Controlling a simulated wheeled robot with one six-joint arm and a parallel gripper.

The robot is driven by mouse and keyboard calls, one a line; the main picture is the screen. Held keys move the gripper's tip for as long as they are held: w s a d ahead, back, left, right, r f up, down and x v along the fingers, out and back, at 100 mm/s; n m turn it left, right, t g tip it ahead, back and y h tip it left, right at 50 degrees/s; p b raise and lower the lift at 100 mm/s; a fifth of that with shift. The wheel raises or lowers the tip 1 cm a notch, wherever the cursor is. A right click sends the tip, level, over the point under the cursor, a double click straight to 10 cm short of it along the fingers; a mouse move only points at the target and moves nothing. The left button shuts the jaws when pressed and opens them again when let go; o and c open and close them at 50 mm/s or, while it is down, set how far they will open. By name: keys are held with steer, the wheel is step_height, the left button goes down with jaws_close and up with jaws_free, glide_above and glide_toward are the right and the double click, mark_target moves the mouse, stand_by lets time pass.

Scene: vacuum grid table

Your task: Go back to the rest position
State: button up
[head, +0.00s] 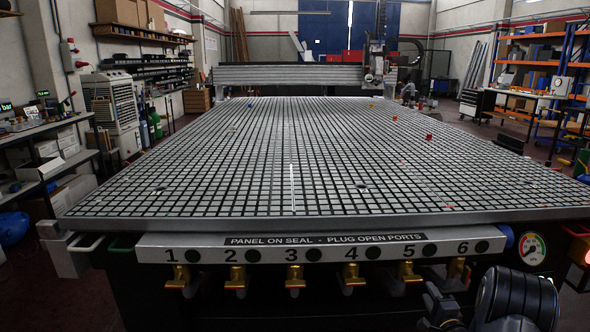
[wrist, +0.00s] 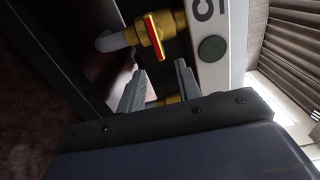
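My gripper (head: 438,303) is low at the front right of the grid table (head: 500,212), below the brass valve under port 6 (head: 457,268). In the wrist view my gripper (wrist: 160,68) is open, its two grey fingers apart. A brass valve with a red-and-yellow handle (wrist: 155,38) is beyond the fingertips, beside the number 5 plate (wrist: 206,50). Part of another brass piece (wrist: 168,100) shows between the fingers, mostly hidden. I cannot tell whether a finger touches it; nothing is clearly gripped.
A row of brass valves (head: 294,276) hangs under the numbered front panel (head: 320,249). A round gauge (head: 532,248) is at the right end of the panel. Small coloured pieces, one red (head: 429,136), lie on the grid. A gantry (head: 290,76) spans the far end.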

mark_target(419, 277)
steer(key=w, duration=0.7)
steer(key=shift+w+a+b, duration=0.15)
steer(key=shift+w+b, duration=0.05)
steer(key=shift+b, duration=0.2)
steer(key=shift+s+r+n+b, duration=0.15)
steer(key=shift+r+n+b, duration=0.15)
steer(key=shift+n, duration=0.6)
steer(key=shift+a+r+n+b, duration=0.1)
steer(key=shift+r+n+b, duration=0.25)
steer(key=shift+n, duration=0.65)
steer(key=shift+a+r+n+b, duration=0.1)
steer(key=shift+n+b, duration=0.3)
steer(key=shift+n, duration=0.6)
